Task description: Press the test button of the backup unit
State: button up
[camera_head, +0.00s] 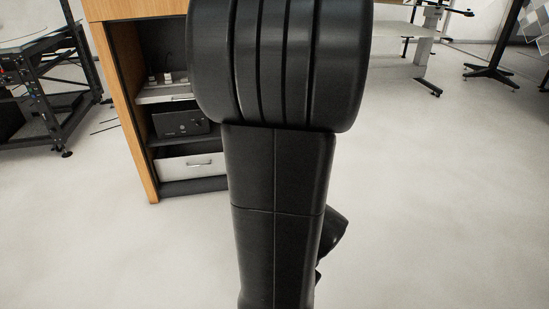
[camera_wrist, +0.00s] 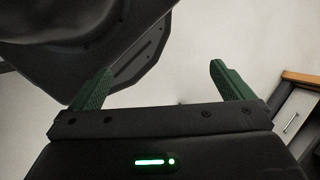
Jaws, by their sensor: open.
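A black box (camera_head: 181,123) sits on the middle shelf of the wooden cabinet in the head view. It may be the backup unit, but I cannot make out a test button. My arm covers the right part of the cabinet in that view. My gripper (camera_wrist: 162,82) shows in the wrist view with its two green fingers spread apart and nothing between them. It is away from the black box, which does not show in the wrist view.
The cabinet (camera_head: 128,100) has a white drawer (camera_head: 190,167) below the box; the drawer also shows at the right of the wrist view (camera_wrist: 295,110). A black frame table (camera_head: 50,90) stands at left. A desk (camera_head: 405,50) stands behind at right. The floor at right is clear.

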jog(key=shift+s+d+r+n+g+h+p, duration=0.15)
jog(key=shift+s+d+r+n+h+p, duration=0.2)
jog(key=shift+r, duration=0.35)
jog(key=shift+s+d+r+n+g+h+p, duration=0.15)
jog(key=shift+d+r+n+p, duration=0.2)
jog(key=shift+r, duration=0.3)
